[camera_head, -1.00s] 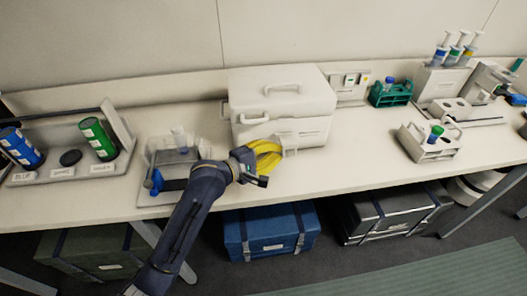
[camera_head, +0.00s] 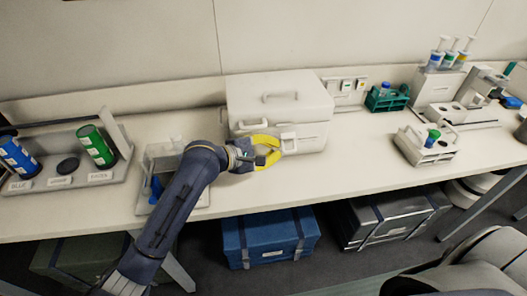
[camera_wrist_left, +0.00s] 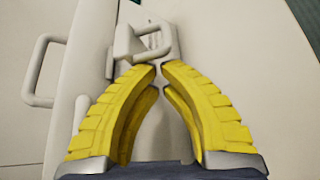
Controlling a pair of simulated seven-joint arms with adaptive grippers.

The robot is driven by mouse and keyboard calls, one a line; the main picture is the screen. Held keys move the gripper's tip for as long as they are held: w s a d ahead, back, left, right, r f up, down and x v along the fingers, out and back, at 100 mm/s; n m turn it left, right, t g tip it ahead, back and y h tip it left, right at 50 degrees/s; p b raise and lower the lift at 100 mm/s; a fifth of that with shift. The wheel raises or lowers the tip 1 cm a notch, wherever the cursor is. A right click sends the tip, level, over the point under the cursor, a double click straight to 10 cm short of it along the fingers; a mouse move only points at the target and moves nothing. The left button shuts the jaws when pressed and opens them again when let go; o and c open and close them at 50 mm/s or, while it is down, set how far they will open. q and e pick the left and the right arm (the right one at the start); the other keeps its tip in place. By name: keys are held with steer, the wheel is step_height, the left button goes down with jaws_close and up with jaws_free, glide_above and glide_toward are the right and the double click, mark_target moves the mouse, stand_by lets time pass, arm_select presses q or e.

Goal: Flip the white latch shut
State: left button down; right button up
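The white latch (camera_head: 289,143) is on the front of a white lidded box (camera_head: 245,110) on the bench. In the left wrist view the latch (camera_wrist_left: 128,42) is a block with a squared loop standing out from the box face. My left gripper (camera_head: 281,150) has yellow fingers, and its tips are right beside the latch. In the left wrist view its fingertips (camera_wrist_left: 160,68) nearly meet just below the loop, with nothing seen between them. Whether they touch the latch I cannot tell. My right gripper is not in view.
A clear-walled tray (camera_head: 160,160) stands left of the box, behind my left arm. Bottle rack (camera_head: 20,186) is at far left. A green rack (camera_head: 388,100) and a white tube holder (camera_head: 425,150) stand right. The bench front right of the box is clear.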

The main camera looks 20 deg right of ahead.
arm_select(q)
steer(key=shift+s+d+r, duration=0.2)
steer(key=shift+d+r, duration=0.1)
steer(key=shift+r, duration=0.3)
stand_by(1.1)
steer(key=shift+r, duration=0.85)
steer(key=shift+f, duration=0.15)
steer(key=shift+w+a+f, duration=0.1)
